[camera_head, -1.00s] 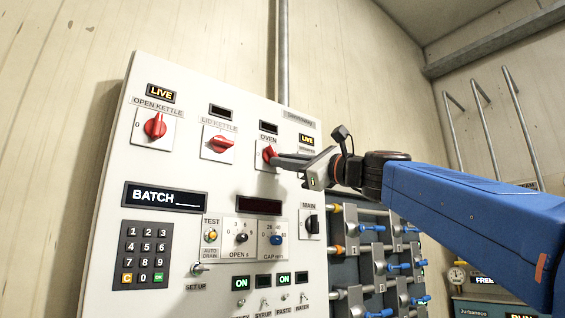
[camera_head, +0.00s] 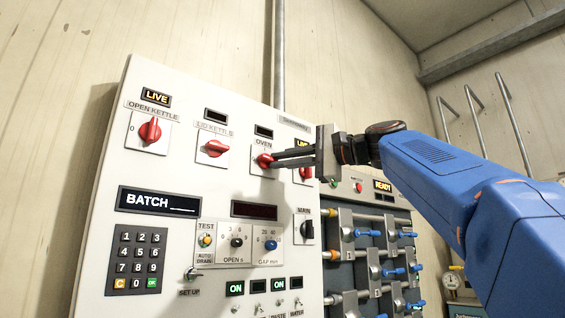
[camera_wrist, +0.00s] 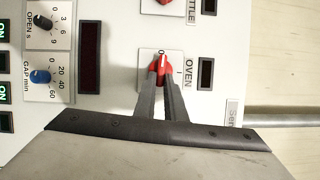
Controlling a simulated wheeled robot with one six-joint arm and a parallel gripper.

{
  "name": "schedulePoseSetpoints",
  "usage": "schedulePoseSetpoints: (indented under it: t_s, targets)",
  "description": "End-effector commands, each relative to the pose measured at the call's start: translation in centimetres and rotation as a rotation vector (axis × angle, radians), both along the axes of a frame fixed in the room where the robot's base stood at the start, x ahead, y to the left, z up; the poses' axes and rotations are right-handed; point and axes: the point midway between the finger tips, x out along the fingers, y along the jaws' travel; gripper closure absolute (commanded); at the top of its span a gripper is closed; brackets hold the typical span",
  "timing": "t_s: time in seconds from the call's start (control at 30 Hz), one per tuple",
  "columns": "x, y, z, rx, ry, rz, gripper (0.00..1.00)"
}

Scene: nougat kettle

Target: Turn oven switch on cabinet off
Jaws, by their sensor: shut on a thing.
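The oven switch (camera_head: 264,161) is a red rotary knob on a white square plate, under the label OVEN on the white cabinet panel (camera_head: 180,92). A small dark display (camera_head: 264,132) sits above the label and shows no lit text. My gripper (camera_head: 274,161) reaches in from the right, with its dark fingers shut on the red knob. In the wrist view the oven knob (camera_wrist: 164,68) shows between the two fingertips, with a 0 mark near its tip. The fingers hide part of the knob.
Red knobs for open kettle (camera_head: 150,131) and lid kettle (camera_head: 212,149) stand to the left, and another red knob (camera_head: 304,174) lies partly behind my gripper at right. A black MAIN switch (camera_head: 308,229) is below. A rack with blue handles (camera_head: 372,233) stands at right.

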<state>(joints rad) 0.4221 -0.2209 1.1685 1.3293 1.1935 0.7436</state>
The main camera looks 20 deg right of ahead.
Motion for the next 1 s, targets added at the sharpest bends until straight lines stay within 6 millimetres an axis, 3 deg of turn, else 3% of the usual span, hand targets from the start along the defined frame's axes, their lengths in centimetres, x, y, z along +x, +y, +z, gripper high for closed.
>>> schedulePoseSetpoints:
  t_s: [0.77,0.8,0.87,1.0]
  targets:
    - [-0.01,0.04,0.12,-0.102,-0.029,0.002,1.0]
    - [-0.02,0.05,0.13,-0.102,-0.029,0.002,0.85]
    - [-0.02,0.05,0.14,-0.101,-0.03,0.002,0.71]
    - [-0.02,0.03,0.17,-0.1,-0.03,0.001,0.71]
